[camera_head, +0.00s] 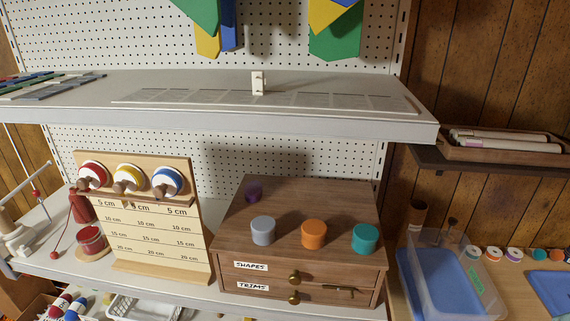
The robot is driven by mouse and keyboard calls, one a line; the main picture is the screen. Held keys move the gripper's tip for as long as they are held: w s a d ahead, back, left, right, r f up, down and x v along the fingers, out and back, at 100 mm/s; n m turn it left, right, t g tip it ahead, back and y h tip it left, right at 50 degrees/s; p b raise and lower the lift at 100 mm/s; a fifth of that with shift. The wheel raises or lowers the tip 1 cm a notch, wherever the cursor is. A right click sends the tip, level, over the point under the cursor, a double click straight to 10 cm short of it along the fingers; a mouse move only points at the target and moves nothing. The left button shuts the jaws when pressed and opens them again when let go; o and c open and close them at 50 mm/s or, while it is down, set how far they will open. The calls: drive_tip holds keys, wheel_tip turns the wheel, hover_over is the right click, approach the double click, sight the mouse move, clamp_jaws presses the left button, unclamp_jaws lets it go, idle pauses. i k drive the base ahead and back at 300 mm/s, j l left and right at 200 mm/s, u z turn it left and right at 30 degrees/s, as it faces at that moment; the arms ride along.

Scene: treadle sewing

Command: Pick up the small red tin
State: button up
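A small red cylinder (91,240) with a pale band, which looks like the red tin, stands at the left of the lower shelf. It is beside the left edge of the wooden measuring board, in front of a dark red bottle-like thing (79,206). None of these looks red. My gripper is not in view.
The measuring board (155,240) carries red, yellow and blue spools. The drawer box (235,210) has labelled drawers. A thin red-ended cord or rod stands left of the red cylinder. The upper shelf (220,119) overhangs from behind. A clear bin (445,270) stands at right.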

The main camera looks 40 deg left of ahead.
sight(90, 239)
drive_tip(key=u, duration=2.75)
drive_tip(key=i+j+u, duration=0.25)
drive_tip(key=i, duration=0.25)
drive_tip(key=i+j+u, duration=0.2)
drive_tip(key=i, duration=0.25)
drive_tip(key=i+j+u, duration=0.1)
drive_tip(key=i+u, duration=0.15)
drive_tip(key=i, duration=0.3)
drive_tip(key=i+l, duration=0.1)
drive_tip(key=i+l+z, duration=0.05)
drive_tip(key=i, duration=0.05)
